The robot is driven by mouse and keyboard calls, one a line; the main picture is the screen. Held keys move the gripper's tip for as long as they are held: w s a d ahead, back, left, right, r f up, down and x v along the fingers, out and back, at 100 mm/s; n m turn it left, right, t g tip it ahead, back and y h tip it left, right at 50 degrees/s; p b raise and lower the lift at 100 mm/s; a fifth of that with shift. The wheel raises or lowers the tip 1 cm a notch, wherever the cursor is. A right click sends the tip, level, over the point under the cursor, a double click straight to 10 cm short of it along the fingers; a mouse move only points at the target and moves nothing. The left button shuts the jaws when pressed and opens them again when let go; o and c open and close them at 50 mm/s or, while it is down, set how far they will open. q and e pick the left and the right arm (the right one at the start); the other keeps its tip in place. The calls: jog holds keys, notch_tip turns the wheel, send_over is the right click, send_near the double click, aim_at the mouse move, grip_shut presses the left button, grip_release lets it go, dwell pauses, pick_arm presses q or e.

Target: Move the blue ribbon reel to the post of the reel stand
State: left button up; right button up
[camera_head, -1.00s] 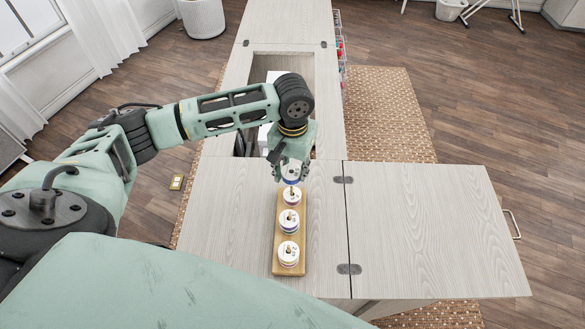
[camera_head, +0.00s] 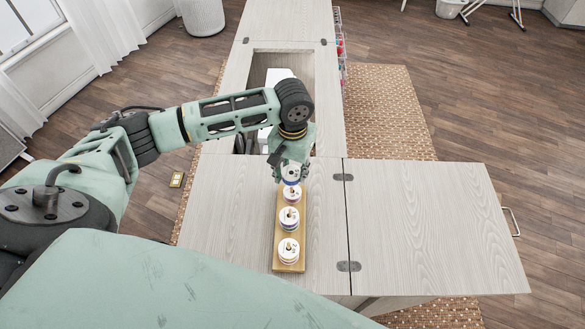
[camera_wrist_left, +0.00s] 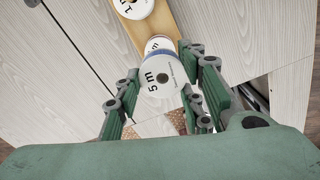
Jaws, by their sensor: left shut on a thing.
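The blue ribbon reel (camera_head: 291,174) has white faces and a blue edge. My left gripper (camera_head: 291,177) is shut on it at the far end of the reel stand. In the left wrist view the reel (camera_wrist_left: 163,78) shows a "5 m" label between the fingers of the gripper (camera_wrist_left: 160,97). The reel stand (camera_head: 276,240) is a narrow wooden board on the cabinet top. Several white-faced reels sit on it in a row, with post tips showing through their middles. The held reel overlaps the farthest of them in view, and the post under it is hidden. My right gripper is not in view.
The cabinet top (camera_head: 225,205) is bare on both sides of the stand. The hinged leaf (camera_head: 430,225) at the right is clear. Behind my gripper is an open well (camera_head: 262,68) with a white object (camera_head: 278,76) in it.

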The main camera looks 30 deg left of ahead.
pick_arm(q)
jog(key=shift+f, duration=1.5)
jog(key=shift+c, duration=0.2)
jog(key=o, duration=1.1)
jog(key=shift+r, duration=0.1)
jog(key=shift+r, duration=0.3)
notch_tip(320, 180, up, 11)
jog(key=shift+r, duration=0.15)
